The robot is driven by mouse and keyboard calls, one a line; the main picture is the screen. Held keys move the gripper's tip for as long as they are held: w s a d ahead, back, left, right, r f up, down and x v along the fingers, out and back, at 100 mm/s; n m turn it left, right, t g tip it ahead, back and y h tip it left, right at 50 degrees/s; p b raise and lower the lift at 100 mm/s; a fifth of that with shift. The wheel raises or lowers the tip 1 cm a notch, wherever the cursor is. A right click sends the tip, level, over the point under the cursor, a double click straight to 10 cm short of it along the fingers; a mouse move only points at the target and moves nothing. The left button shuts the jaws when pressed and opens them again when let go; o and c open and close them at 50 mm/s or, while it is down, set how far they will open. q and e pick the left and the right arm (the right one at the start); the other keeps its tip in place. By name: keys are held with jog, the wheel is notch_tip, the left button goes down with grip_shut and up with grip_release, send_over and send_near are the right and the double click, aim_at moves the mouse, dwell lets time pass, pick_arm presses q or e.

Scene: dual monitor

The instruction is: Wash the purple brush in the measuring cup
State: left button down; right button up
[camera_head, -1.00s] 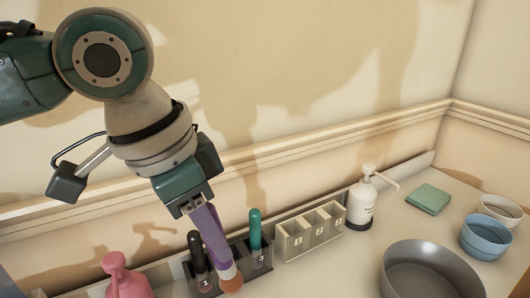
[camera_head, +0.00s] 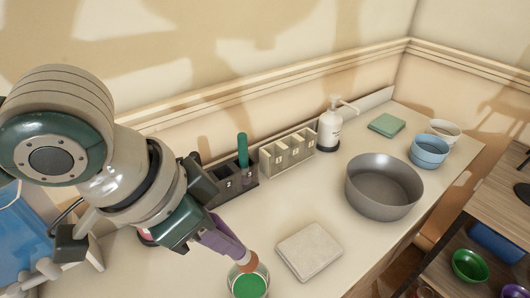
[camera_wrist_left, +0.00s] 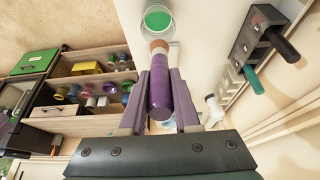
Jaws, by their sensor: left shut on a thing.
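My left gripper (camera_head: 208,232) is shut on the purple brush (camera_head: 226,244). The brush tilts down to the right, and its brown tip is at the far rim of the measuring cup (camera_head: 267,277). The cup holds green liquid (camera_head: 249,288) and stands near the front edge of the counter. In the left wrist view the brush (camera_wrist_left: 160,95) lies between the two fingers, with its tip overlapping the near rim of the cup (camera_wrist_left: 157,36). I cannot tell whether the tip touches the rim or is above it. My right gripper is not in view.
A grey folded cloth (camera_head: 309,250) lies right of the cup. A dark numbered holder (camera_head: 232,185) with a green-handled brush (camera_head: 242,150), a beige holder (camera_head: 287,155) and a pump bottle (camera_head: 330,125) stand along the wall. A large grey bowl (camera_head: 383,188) sits at the right.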

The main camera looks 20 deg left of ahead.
pick_arm(q)
jog(key=shift+f+b, duration=1.6)
jog(key=shift+f, duration=0.15)
notch_tip(320, 180, down, 6)
jog(key=b, duration=0.3)
jog(key=shift+r, duration=0.1)
